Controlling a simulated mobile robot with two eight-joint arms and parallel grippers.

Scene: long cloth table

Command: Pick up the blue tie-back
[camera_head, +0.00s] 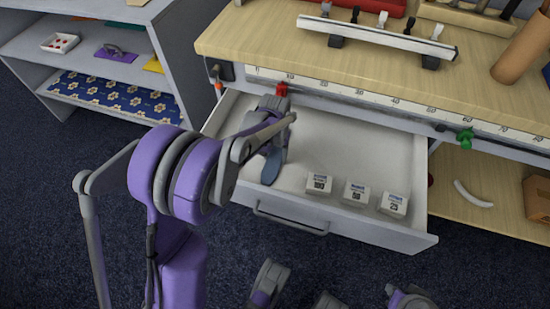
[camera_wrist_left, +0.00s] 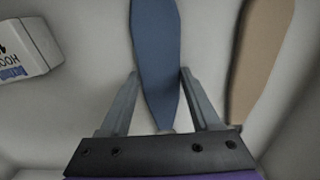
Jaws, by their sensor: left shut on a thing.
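The blue tie-back (camera_head: 271,168) is a long, flat, pointed strip in the open white drawer. In the left wrist view, the blue tie-back (camera_wrist_left: 156,55) runs between the two fingers of my left gripper (camera_wrist_left: 158,92), which is shut on it near its lower end. In the head view my left gripper (camera_head: 272,143) points down into the drawer, and my arm partly hides it and the strip. I cannot tell whether the strip still touches the drawer floor. My right gripper is not in view.
A tan strip (camera_wrist_left: 262,60) lies right of the blue one in the wrist view. Three small white boxes, one of them here (camera_head: 319,185), stand in the drawer (camera_head: 335,140). The wooden tabletop (camera_head: 270,45) overhangs its back. A shelf unit (camera_head: 160,45) is left.

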